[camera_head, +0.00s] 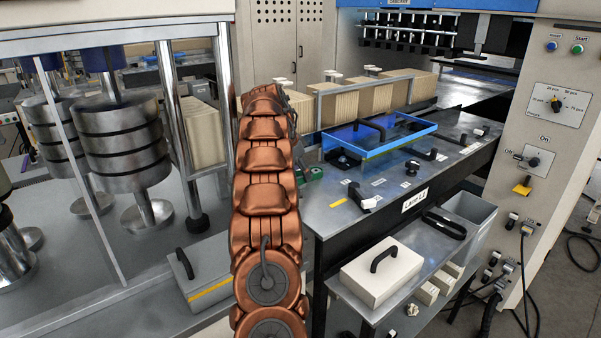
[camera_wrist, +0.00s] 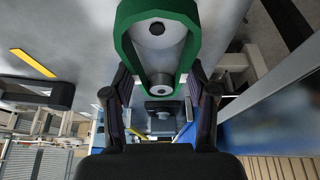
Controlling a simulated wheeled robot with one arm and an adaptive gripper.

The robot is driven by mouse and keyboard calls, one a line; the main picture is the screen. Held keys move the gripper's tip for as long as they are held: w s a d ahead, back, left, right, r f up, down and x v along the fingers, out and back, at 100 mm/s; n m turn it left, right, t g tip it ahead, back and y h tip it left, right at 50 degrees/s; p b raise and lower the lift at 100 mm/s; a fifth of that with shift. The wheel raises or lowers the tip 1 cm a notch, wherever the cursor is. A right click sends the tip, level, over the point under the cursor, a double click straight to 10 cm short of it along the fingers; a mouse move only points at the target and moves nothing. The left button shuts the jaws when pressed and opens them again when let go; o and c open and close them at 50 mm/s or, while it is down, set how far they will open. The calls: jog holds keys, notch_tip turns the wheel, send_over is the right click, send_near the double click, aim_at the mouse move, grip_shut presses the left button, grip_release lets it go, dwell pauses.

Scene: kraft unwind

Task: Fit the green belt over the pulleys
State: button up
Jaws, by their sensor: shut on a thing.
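In the wrist view the green belt (camera_wrist: 124,38) forms a loop at the top centre. A large grey pulley (camera_wrist: 157,29) with a dark centre shows inside the loop. A smaller round pulley (camera_wrist: 160,90) shows below it, between the belt's two narrowing sides. My gripper (camera_wrist: 160,82) has its fingers on both sides of the belt's narrow end and is shut on it. How the belt's lower end sits relative to the small pulley is unclear. In the head view my arm hides the gripper; only a small green piece (camera_head: 313,174) shows beside it.
In the head view a blue-edged clear tray (camera_head: 380,147) stands on the grey bench right of my arm. A white box (camera_head: 382,272) with a black handle sits on a lower shelf. Large metal rollers (camera_head: 124,144) stand at left. A control panel (camera_head: 552,113) is at right.

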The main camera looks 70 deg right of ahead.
jog(key=shift+f, duration=0.2)
dwell(0.4)
jog(key=o, duration=1.5)
jog(key=shift+r, duration=0.2)
